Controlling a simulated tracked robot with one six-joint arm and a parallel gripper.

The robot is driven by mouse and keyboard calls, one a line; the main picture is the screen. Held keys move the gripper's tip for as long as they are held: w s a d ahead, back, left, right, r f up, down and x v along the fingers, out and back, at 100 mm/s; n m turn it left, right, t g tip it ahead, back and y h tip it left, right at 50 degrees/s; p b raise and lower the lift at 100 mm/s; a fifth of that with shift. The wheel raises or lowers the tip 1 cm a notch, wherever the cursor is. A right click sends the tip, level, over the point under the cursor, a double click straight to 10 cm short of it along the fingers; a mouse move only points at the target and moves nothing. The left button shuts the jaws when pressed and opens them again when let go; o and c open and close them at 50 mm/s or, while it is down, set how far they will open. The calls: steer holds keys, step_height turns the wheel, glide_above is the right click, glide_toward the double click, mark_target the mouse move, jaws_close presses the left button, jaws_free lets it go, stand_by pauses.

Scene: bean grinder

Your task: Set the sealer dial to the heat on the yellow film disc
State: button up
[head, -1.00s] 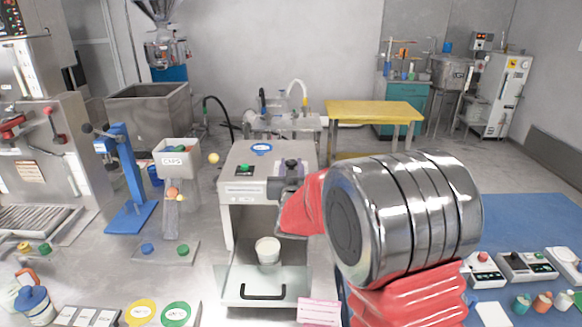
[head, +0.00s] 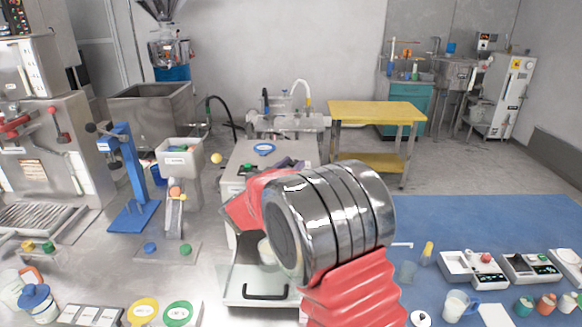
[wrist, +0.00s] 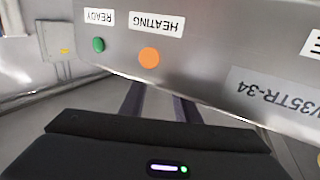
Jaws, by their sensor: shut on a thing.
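The sealer (head: 252,153) is a pale box in the middle of the head view, largely behind my arm. In the wrist view its panel (wrist: 200,55) appears upside down, with a green READY light (wrist: 99,45) and an orange HEATING light (wrist: 149,57). My gripper (wrist: 160,100) has dark fingers reaching to the panel's edge. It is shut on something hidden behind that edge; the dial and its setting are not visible. The yellow film disc (head: 143,312) lies at the front left in the head view, its print too small to read.
A green disc (head: 177,313) lies beside the yellow one. A blue disc (head: 263,149) is on the sealer's top. The sealer's tray (head: 247,301) has a black handle. A blue press (head: 133,180) and a CUPS bin (head: 180,155) stand left.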

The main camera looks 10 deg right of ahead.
steer(key=shift+w+a+m+g+h, duration=0.15)
steer(key=shift+a+m+g+h, duration=0.05)
steer(key=shift+m+g+h, duration=0.7)
steer(key=shift+r+h, duration=0.1)
steer(key=shift+h, duration=0.2)
steer(key=o, duration=1)
steer(key=shift+o, duration=0.2)
steer(key=v, duration=1.3)
steer(key=shift+a, duration=0.3)
